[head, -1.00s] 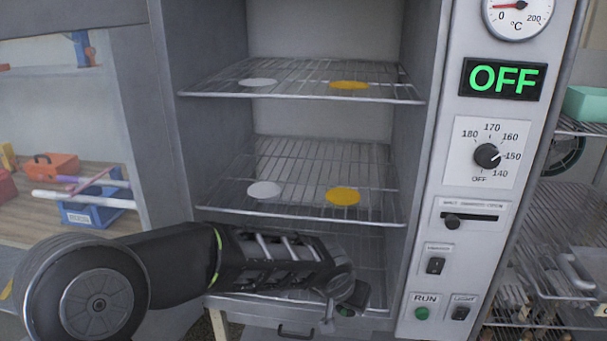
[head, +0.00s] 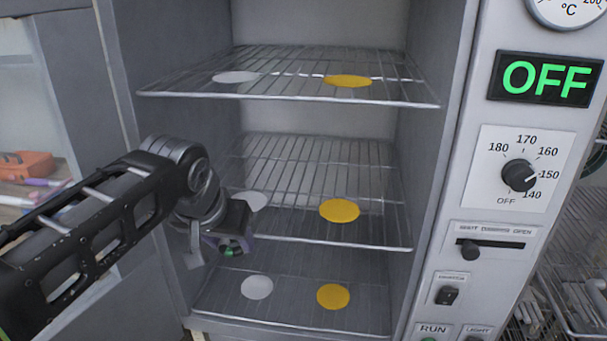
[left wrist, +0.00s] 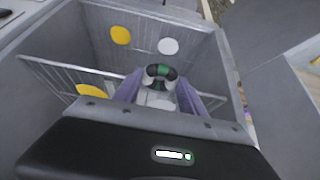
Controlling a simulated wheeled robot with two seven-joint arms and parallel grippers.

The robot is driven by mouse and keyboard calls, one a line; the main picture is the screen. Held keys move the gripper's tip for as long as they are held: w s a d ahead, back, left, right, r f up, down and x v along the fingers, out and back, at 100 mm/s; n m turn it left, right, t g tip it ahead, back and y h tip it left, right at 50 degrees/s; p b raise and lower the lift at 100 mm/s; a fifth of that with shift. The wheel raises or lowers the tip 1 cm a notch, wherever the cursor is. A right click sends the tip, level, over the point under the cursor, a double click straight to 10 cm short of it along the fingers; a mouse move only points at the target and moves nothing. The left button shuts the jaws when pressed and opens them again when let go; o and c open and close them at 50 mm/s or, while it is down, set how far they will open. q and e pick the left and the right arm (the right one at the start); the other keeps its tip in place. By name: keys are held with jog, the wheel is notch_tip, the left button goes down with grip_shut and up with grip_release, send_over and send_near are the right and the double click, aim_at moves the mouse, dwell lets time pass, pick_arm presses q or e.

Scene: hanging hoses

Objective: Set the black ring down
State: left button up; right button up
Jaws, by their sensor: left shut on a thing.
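My left gripper (head: 236,238) is in front of the open oven, at the left, near the front edge of the middle rack. It is shut on a small black ring (head: 234,250) with green parts. In the left wrist view the ring (left wrist: 160,72) sits between the two purple fingers. In the head view the gripper partly covers the white disc (head: 254,200) on the middle rack. A yellow disc (head: 339,210) lies to its right. The bottom rack below carries a white disc (head: 257,287) and a yellow disc (head: 333,296). My right gripper is not in view.
The top rack (head: 290,95) also carries a white disc (head: 236,77) and a yellow disc (head: 347,81). The oven's side walls bound the opening. The control panel (head: 505,220) at right has an OFF display (head: 545,78). The racks look otherwise empty.

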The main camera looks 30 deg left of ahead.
pick_arm(q)
jog(key=shift+s, duration=0.1)
jog(key=w+a+p, duration=0.1)
jog(key=w, duration=0.4)
jog(key=w+a+p, duration=0.2)
jog(key=w, duration=0.3)
jog(key=w+a+p, duration=0.1)
jog(key=w+a, duration=0.1)
jog(key=w, duration=0.3)
jog(key=shift+w+a+p, duration=0.15)
jog(key=shift+w+p, duration=0.1)
jog(key=shift+p, duration=0.15)
jog(key=shift+w+a, duration=0.2)
jog(key=shift+w, duration=0.25)
